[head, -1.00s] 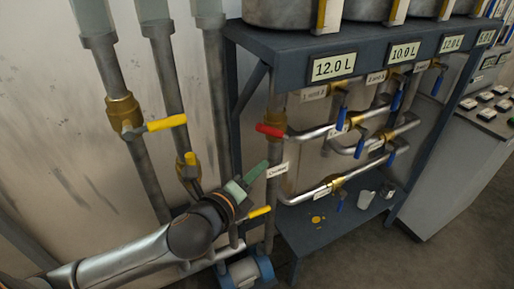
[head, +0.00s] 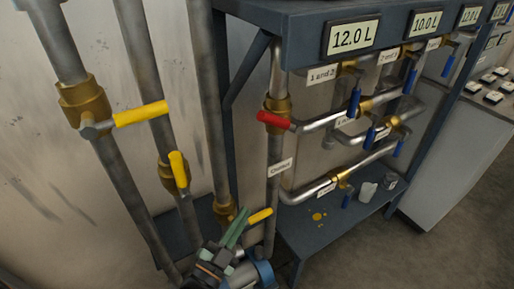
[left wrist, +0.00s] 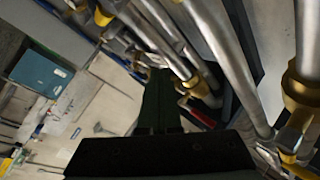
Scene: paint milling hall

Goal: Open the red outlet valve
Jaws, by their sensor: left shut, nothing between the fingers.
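The red valve handle (head: 272,120) sits on a brass valve body (head: 278,104) on the vertical pipe under the shelf. The handle lies crosswise to that pipe, its end pointing left. A label (head: 280,168), apparently "Outlet", is on the pipe below it. My left gripper (head: 239,224) is low in the head view, below and left of the red handle, apart from it, with green fingers shut and empty. In the left wrist view the dark fingers (left wrist: 160,98) point away, and a red part (left wrist: 199,115), probably the handle, shows right of them. My right gripper is not in view.
Yellow-handled valves (head: 141,113) are on the pipes at left; another yellow handle (head: 260,216) is close beside my left gripper. Blue-handled valves (head: 354,102) hang at right. A cup (head: 367,192) stands on the lower shelf (head: 312,236).

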